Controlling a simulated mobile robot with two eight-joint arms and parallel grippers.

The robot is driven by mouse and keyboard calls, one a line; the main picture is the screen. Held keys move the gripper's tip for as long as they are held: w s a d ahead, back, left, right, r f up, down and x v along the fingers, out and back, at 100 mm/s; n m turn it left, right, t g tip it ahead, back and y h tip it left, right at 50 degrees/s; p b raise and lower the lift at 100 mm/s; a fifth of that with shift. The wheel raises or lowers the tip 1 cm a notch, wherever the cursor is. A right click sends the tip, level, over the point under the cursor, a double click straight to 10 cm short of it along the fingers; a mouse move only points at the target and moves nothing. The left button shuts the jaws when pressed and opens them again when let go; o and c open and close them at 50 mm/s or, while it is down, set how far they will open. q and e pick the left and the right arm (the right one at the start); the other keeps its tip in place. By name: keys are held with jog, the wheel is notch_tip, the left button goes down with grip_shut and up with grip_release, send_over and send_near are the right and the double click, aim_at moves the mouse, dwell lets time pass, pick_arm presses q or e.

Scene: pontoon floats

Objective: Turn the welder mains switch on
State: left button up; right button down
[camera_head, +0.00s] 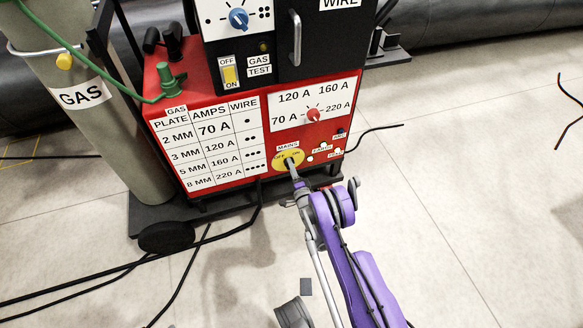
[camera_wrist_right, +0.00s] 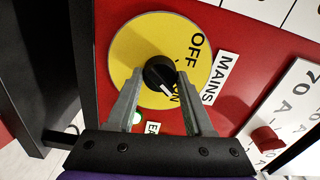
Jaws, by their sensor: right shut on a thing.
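The mains switch is a black knob (camera_wrist_right: 157,72) on a round yellow plate (camera_wrist_right: 124,46) marked OFF and ON. The yellow plate also shows low on the red front of the welder in the head view (camera_head: 280,161). My right gripper (camera_head: 292,166) reaches it from below. In the right wrist view the gripper (camera_wrist_right: 159,78) has a grey finger on each side of the knob and is shut on it. The knob's white mark points to the lower right, on the ON side. A finger partly covers the ON lettering. My left gripper is out of view.
A red current knob (camera_head: 313,115) sits above the switch, and small lamps (camera_head: 323,147) are at its right. A gas cylinder (camera_head: 100,120) stands at the left. Black cables (camera_head: 130,266) lie on the floor. The floor at the right is mostly clear.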

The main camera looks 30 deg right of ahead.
jog(key=shift+r+m, duration=0.1)
jog(key=shift+m, duration=0.6)
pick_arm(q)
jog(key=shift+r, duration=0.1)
pick_arm(e)
jog(key=shift+c, duration=1.4)
grip_release()
jog(key=shift+w, duration=0.1)
